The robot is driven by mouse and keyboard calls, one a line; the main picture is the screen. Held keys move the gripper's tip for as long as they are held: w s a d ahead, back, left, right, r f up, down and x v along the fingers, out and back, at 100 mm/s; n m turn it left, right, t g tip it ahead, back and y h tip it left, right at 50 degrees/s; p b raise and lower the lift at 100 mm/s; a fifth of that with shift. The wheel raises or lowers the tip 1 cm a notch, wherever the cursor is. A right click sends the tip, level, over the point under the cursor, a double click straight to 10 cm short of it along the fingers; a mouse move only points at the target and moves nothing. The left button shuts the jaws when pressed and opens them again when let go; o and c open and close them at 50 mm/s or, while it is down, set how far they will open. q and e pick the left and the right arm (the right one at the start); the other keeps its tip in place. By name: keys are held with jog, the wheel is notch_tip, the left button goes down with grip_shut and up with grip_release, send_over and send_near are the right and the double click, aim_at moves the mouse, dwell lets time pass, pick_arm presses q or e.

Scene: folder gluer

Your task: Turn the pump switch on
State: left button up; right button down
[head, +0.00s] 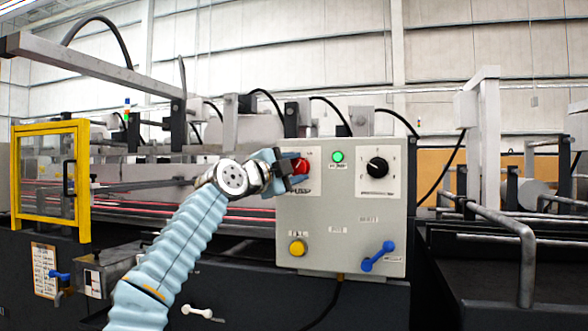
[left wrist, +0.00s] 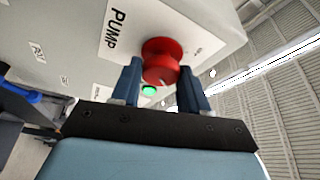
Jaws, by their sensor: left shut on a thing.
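The pump switch is a red knob (head: 300,166) on a white plate at the upper left of the grey control box (head: 340,215). In the left wrist view the red knob (left wrist: 161,62) stands beside the word PUMP. My left gripper (head: 290,165) reaches it from the left, and its blue fingers (left wrist: 160,85) stand on either side of the knob, shut on it. In the head view the fingers partly cover the knob and its plate. My right gripper is not in view.
The box also carries a green light (head: 338,156), a black selector dial (head: 377,167), a yellow button (head: 297,248) and a blue lever (head: 378,256). A yellow-framed guard (head: 84,180) stands at the left. A metal rail (head: 527,260) juts out at the right.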

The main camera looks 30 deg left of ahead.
pick_arm(q)
jog(key=o, duration=1)
jog(key=s+b, duration=0.3)
jog(key=s, duration=0.1)
jog(key=s+a+f+b, duration=0.1)
jog(key=s+b, duration=0.2)
jog(key=s, duration=0.2)
jog(key=s+b, duration=0.3)
jog(key=s, duration=0.1)
jog(key=shift+s+a+f, duration=0.3)
jog(key=shift+a+f, duration=0.05)
